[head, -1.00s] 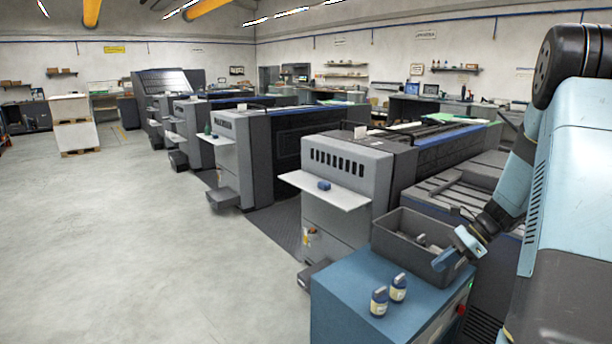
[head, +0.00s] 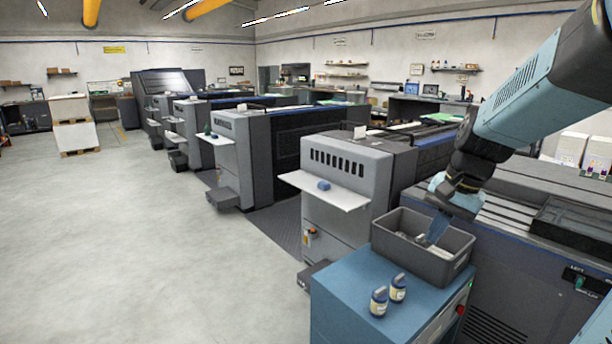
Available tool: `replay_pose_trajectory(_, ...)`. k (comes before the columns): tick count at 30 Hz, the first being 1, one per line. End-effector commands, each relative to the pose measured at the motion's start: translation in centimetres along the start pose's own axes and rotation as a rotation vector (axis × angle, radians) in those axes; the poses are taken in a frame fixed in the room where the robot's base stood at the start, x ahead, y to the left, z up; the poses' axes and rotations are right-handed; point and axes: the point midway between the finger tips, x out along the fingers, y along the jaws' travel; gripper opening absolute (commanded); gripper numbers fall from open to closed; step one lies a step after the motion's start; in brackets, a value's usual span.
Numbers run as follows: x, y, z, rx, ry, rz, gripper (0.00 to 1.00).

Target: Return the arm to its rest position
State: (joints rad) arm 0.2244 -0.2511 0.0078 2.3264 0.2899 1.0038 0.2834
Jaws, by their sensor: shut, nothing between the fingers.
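My gripper (head: 437,230) is at the right of the head view, pointing down over the grey bin (head: 447,268). Its fingers are small and partly dark here; they look shut with nothing held. The fingertips overlap the bin's opening in the picture, and I cannot tell how far they are above its contents. My arm reaches in from the upper right, bent at the wrist.
The grey bin stands on a blue cabinet (head: 350,297) and holds several small items. A blue block (head: 323,185) lies on a press shelf (head: 345,197).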

Motion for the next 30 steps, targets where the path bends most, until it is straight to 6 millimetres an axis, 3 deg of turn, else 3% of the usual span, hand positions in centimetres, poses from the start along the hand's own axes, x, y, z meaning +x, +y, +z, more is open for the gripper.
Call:
replay_pose_trajectory(6, -2.7, 0.5, 3.9, -0.229, 0.132, 0.022, 0.0)
replay_pose_trajectory(16, -5.6, 2.3, 8.7, -0.547, 0.323, 0.064, 0.0)
replay_pose_trajectory(22, -6.4, 3.0, 10.4, -0.663, 0.398, 0.083, 0.0)
replay_pose_trajectory(30, -6.5, 3.3, 10.7, -0.693, 0.417, 0.09, 0.0)
